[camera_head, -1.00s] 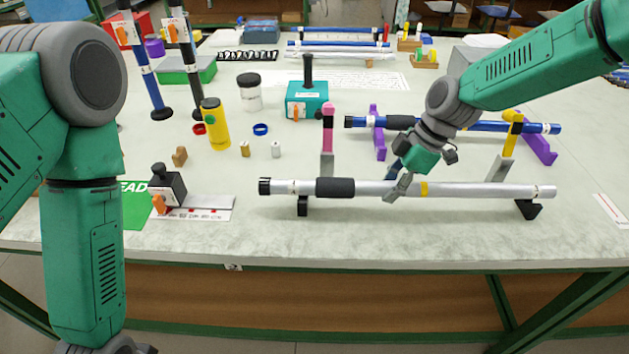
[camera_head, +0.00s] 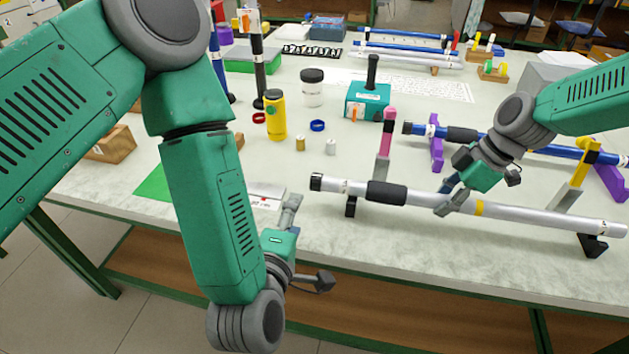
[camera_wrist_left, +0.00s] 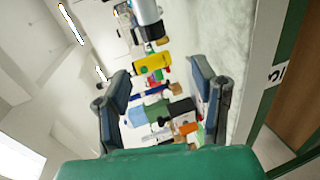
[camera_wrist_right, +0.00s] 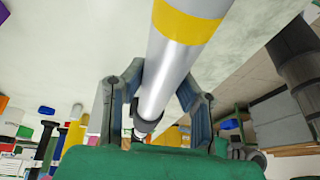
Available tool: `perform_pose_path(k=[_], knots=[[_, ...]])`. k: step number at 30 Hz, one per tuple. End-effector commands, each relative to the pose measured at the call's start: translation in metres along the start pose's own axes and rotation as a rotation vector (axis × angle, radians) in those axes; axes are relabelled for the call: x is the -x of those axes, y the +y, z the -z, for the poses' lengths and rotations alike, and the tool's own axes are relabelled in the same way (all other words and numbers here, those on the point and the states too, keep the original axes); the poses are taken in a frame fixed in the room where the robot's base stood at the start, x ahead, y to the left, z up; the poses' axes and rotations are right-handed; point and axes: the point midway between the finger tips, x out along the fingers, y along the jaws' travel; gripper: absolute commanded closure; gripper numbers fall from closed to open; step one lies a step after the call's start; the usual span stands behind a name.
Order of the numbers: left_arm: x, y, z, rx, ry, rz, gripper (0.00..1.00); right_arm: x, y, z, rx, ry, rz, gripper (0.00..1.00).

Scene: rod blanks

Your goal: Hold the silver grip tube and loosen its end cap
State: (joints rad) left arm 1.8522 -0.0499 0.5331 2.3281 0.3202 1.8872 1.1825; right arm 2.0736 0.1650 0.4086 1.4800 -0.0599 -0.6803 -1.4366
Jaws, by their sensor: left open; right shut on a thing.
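The silver grip tube (camera_head: 530,213) lies across two black supports, with a black grip sleeve, a yellow band and a black end cap (camera_head: 316,182) at its left end. My right gripper (camera_head: 450,197) is shut on the tube between sleeve and band. In the right wrist view, the tube (camera_wrist_right: 163,75) runs between the fingers. My left gripper (camera_head: 290,208) is open and empty at the table's front edge, left of the cap and apart from it. In the left wrist view, its fingers (camera_wrist_left: 160,92) stand wide apart.
A pink-topped post (camera_head: 384,145) and a yellow-topped post (camera_head: 577,175) stand by the tube. A blue tube (camera_head: 540,150) rests on purple supports behind it. A yellow bottle (camera_head: 276,115) and a teal block (camera_head: 366,101) stand farther back.

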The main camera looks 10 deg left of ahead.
Motion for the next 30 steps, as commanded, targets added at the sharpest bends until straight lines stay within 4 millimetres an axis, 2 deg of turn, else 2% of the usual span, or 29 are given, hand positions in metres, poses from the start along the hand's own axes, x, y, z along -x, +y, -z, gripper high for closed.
perform_pose_path(k=[3,7,15,21,25,30], knots=[[-0.004,0.005,-0.009,0.033,-0.009,-0.021,0.47,0.000,0.000,0.000,0.000,0.000,0.000,1.00],[-0.018,0.006,-0.010,0.040,-0.009,-0.025,0.47,0.000,0.000,0.000,0.000,0.000,0.000,1.00],[-0.071,0.008,-0.010,0.039,-0.008,-0.026,0.47,0.000,0.000,0.001,0.000,0.000,0.000,1.00],[-0.104,0.008,-0.011,0.037,-0.010,-0.024,0.47,0.000,0.000,0.000,0.000,0.000,-0.001,1.00],[-0.116,0.007,-0.011,0.036,-0.011,-0.021,0.47,0.000,0.000,0.000,0.000,0.000,-0.001,1.00],[-0.121,0.007,-0.011,0.036,-0.011,-0.021,0.47,0.000,0.000,0.000,0.000,0.000,-0.001,1.00]])
